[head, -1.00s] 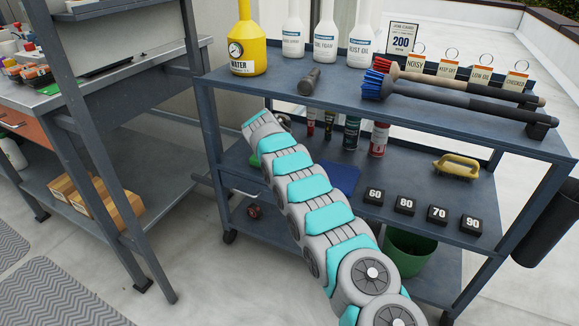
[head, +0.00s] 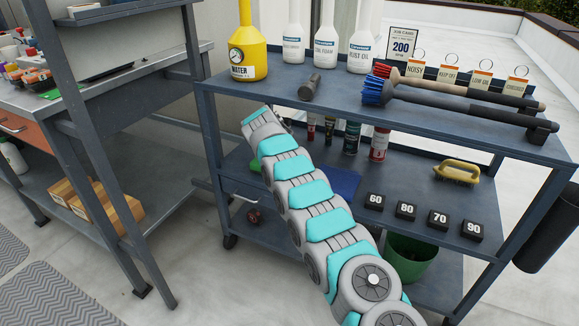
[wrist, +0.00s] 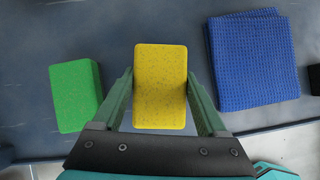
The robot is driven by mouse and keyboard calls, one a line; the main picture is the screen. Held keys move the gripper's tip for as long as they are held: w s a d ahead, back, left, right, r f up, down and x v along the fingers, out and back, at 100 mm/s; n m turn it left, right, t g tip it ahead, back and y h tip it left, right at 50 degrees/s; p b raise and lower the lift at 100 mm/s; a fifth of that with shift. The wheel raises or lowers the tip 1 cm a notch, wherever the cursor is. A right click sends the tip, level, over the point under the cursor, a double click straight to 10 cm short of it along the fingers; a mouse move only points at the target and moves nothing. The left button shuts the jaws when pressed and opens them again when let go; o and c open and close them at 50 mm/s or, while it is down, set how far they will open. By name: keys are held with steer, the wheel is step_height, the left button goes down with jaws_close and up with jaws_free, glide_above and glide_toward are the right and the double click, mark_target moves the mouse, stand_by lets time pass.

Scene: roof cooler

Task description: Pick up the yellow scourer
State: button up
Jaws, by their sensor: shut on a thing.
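The yellow scourer (wrist: 160,98) is a speckled yellow block in the middle of the wrist view, standing lengthwise between the two green fingers. My gripper (wrist: 160,75) is shut on it, one finger along each long side. I cannot tell whether the scourer touches the shelf below. In the head view my arm reaches down to the cart's middle shelf (head: 405,225), and the gripper and yellow scourer are hidden there.
A green scourer (wrist: 75,96) lies close left of my gripper, and a folded blue cloth (wrist: 253,60) lies close right. The cart's top shelf (head: 300,92) overhangs the arm's end. Number blocks (head: 405,210) and a yellow-handled brush (head: 457,171) lie farther right.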

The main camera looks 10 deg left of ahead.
steer(key=shift+r, duration=0.35)
steer(key=shift+s+r, duration=0.1)
steer(key=shift+r, duration=0.05)
steer(key=shift+s, duration=0.1)
steer(key=shift+s+d, duration=0.1)
steer(key=shift+s, duration=0.15)
steer(key=shift+s+d+b, duration=0.4)
steer(key=shift+s+b, duration=0.1)
steer(key=shift+s, duration=0.1)
steer(key=s+d, duration=0.2)
steer(key=s, duration=0.2)
steer(key=s+d+r+b, duration=0.1)
steer(key=s, duration=0.3)
steer(key=s+d, duration=0.2)
steer(key=s, duration=0.2)
steer(key=shift+s+d+r, duration=0.15)
steer(key=shift+s+d, duration=0.05)
steer(key=shift+d, duration=0.15)
